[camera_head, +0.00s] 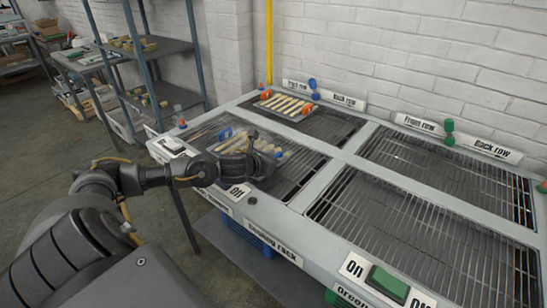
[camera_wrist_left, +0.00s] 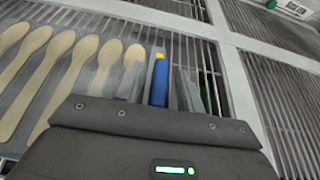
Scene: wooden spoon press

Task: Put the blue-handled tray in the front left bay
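The blue-handled tray (camera_head: 225,133) holds several wooden spoons and lies over the grate of the near left bay (camera_head: 300,172). My left arm hides part of it, so I cannot tell whether it sits flat. My left gripper (camera_head: 262,160) is low at the tray. In the left wrist view, a blue handle (camera_wrist_left: 160,82) stands between the two fingers of my left gripper (camera_wrist_left: 160,90). Narrow gaps show beside the handle, so the fingers look open around it. Spoons (camera_wrist_left: 60,70) lie to the left of the handle. My right gripper is not in view.
An orange-handled tray (camera_head: 287,107) with spoons sits in the far left bay. The two right bays (camera_head: 400,215) are empty. A green switch (camera_head: 387,281) is on the front edge. Colored knobs stand along the back edge; shelves (camera_head: 150,45) are at left.

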